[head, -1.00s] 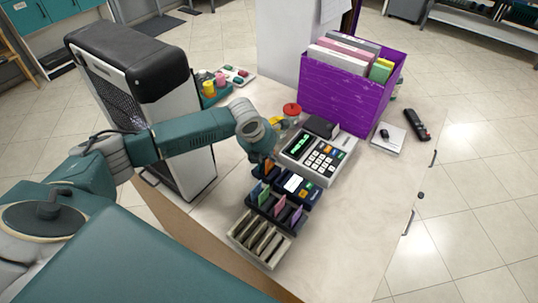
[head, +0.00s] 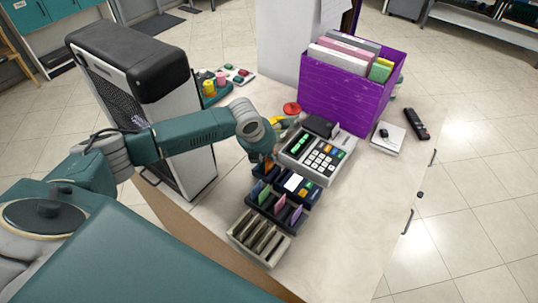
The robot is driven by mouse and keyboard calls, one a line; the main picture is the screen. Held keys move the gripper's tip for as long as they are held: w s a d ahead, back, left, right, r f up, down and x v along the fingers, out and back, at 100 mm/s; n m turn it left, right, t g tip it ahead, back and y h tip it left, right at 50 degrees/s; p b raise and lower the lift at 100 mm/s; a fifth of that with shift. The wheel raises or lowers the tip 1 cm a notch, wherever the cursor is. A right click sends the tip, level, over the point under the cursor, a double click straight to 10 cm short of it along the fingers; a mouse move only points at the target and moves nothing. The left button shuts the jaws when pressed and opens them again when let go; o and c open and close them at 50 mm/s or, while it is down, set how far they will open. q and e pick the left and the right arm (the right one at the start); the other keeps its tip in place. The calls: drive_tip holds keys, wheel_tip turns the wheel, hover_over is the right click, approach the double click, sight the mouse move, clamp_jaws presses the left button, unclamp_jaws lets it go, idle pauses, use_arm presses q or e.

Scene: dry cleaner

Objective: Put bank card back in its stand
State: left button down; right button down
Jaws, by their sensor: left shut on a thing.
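My left gripper (head: 267,158) is over the counter, at the back end of a row of small stands and left of the card terminal. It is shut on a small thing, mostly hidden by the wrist. A small orange piece shows just below the fingers; I cannot tell if it is the bank card or whether it touches a stand. A dark stand (head: 262,201) with several coloured cards upright in it stands in front of the gripper. A pale slotted stand (head: 257,239) is nearer the front edge. My right gripper is not in view.
A blue card terminal (head: 296,184) and a grey cash register (head: 318,154) stand right of the gripper. A purple box of folders (head: 345,96) is behind. A red-lidded jar (head: 291,108) is close behind the wrist. The counter's right front is clear.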

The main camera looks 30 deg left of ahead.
use_arm(q)
drive_tip(key=shift+f, duration=0.4)
drive_tip(key=shift+f, duration=0.2)
idle(0.4)
drive_tip(key=shift+f+b, duration=0.15)
drive_tip(key=shift+b, duration=0.15)
drive_tip(key=shift+f, duration=0.65)
drive_tip(key=c, duration=1.8)
unclamp_jaws()
drive_tip(key=shift+c, duration=0.2)
